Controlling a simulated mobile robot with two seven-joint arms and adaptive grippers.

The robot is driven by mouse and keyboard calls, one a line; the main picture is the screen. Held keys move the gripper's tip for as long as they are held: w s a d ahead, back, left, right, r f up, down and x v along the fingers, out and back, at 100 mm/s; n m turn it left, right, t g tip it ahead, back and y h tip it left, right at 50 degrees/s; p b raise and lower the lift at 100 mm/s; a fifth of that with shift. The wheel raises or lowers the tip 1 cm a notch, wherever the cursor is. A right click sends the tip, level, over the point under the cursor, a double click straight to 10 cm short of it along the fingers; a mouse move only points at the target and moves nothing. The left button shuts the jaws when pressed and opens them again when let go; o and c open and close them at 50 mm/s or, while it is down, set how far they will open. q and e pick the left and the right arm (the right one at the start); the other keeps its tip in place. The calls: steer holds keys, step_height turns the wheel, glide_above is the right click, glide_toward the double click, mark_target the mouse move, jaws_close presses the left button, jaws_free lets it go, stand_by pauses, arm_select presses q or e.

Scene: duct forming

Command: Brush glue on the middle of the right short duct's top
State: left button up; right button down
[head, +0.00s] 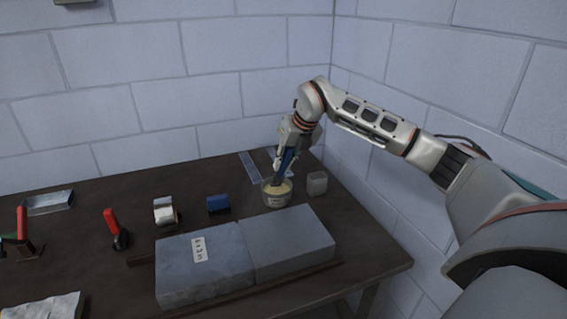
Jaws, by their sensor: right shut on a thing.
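Two grey ducts lie end to end on the table; the right short duct (290,238) has a bare top, and the left one (218,262) carries a small white label. A glue pot (277,200) with pale yellow glue stands just behind the right duct. My right gripper (283,160) is above the pot, pointing down, shut on a brush with a blue handle (287,162). The brush's lower end is at the pot's mouth; its bristles are too small to make out. My left gripper is out of view.
A grey cup (317,183) stands right of the pot. A blue roll (218,204), a silver tape roll (164,211) and red-handled tools (113,225) lie to the left on the brown table (372,256). Thin rails edge the ducts. A block wall closes the back and right.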

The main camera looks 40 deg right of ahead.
steer(key=shift+f, duration=0.2)
steer(key=shift+f, duration=0.35)
stand_by(0.8)
step_height(320, 180, up, 5)
steer(key=p, duration=0.4)
steer(key=shift+r+p, duration=0.75)
steer(key=shift+r, duration=0.35)
steer(key=shift+f, duration=0.1)
